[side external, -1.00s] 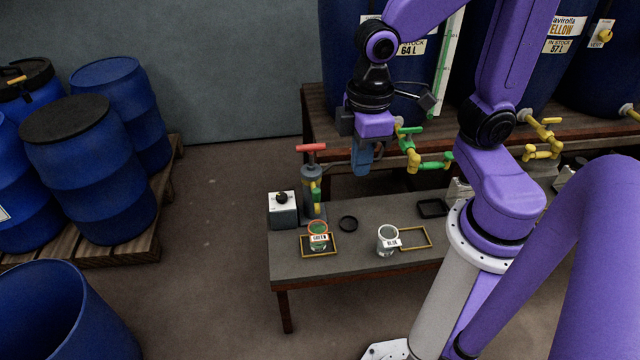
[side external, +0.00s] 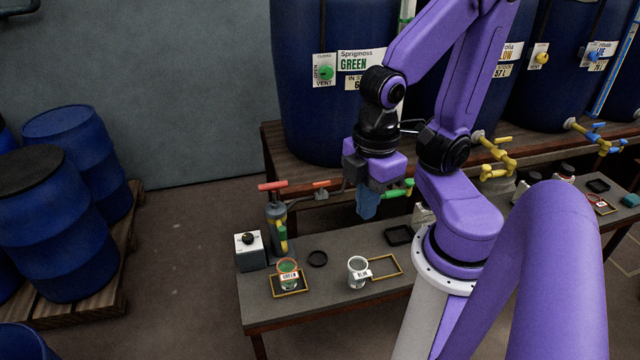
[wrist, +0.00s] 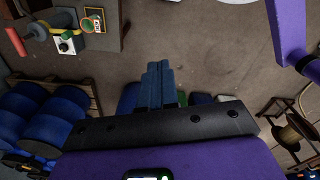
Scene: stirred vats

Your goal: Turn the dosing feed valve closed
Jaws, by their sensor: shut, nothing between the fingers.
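A valve with a small orange-red lever (side external: 321,184) sits on a grey pipe behind the hand pump (side external: 277,225), beside the green vat. I cannot tell for certain that it is the dosing feed valve. The vat's tap has a green lever (side external: 398,189), partly hidden behind my gripper. My gripper (side external: 367,214) points down with its blue fingers together and empty, to the right of the orange-red lever and apart from the pump. In the wrist view the shut fingers (wrist: 158,82) have floor beyond them, and the pump's red handle (wrist: 16,42) shows at upper left.
The green vat (side external: 315,120) stands behind. Blue drums (side external: 70,240) stand at left.

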